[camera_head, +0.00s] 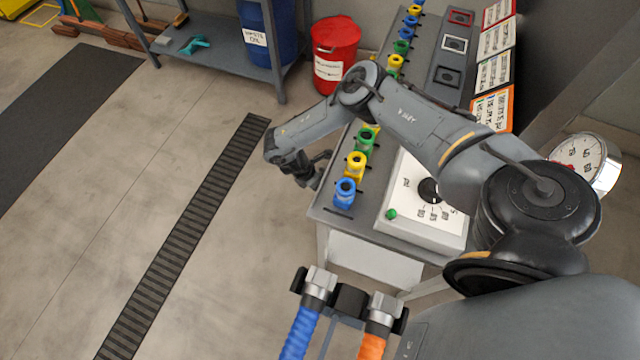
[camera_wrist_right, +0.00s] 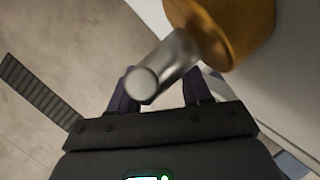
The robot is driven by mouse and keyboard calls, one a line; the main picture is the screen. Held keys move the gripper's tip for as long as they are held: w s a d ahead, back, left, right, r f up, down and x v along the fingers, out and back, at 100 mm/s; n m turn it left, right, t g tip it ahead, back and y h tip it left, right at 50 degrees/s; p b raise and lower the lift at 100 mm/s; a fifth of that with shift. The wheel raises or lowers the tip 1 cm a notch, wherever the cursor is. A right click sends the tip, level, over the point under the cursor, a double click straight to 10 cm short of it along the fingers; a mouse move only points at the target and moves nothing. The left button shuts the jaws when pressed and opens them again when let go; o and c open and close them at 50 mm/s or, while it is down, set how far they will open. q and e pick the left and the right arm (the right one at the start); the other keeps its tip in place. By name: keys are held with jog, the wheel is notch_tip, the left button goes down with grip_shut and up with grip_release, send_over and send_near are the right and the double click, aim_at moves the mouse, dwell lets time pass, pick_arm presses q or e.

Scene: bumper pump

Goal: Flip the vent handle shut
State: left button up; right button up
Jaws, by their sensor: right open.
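The vent handle looks to be the silver, round-ended lever (camera_wrist_right: 165,70) in the right wrist view. It sticks out of a brass-orange round body (camera_wrist_right: 232,25) at the upper right. My right gripper (camera_wrist_right: 160,90) is open, with one dark finger on each side of the lever's free end. I cannot tell whether the fingers touch it. In the head view my right gripper (camera_head: 308,172) is at the left edge of the grey bench (camera_head: 330,215), beside the coloured fittings. The lever cannot be made out there. My left gripper is not in view.
A row of green, yellow and blue fittings (camera_head: 345,193) lines the bench edge. Blue (camera_head: 300,332) and orange (camera_head: 373,345) hoses are in front. A red bucket (camera_head: 335,50) stands behind.

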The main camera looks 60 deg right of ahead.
jog(key=shift+s+d+f, duration=0.15)
jog(key=shift+d+f, duration=0.05)
jog(key=shift+f, duration=0.2)
grip_shut()
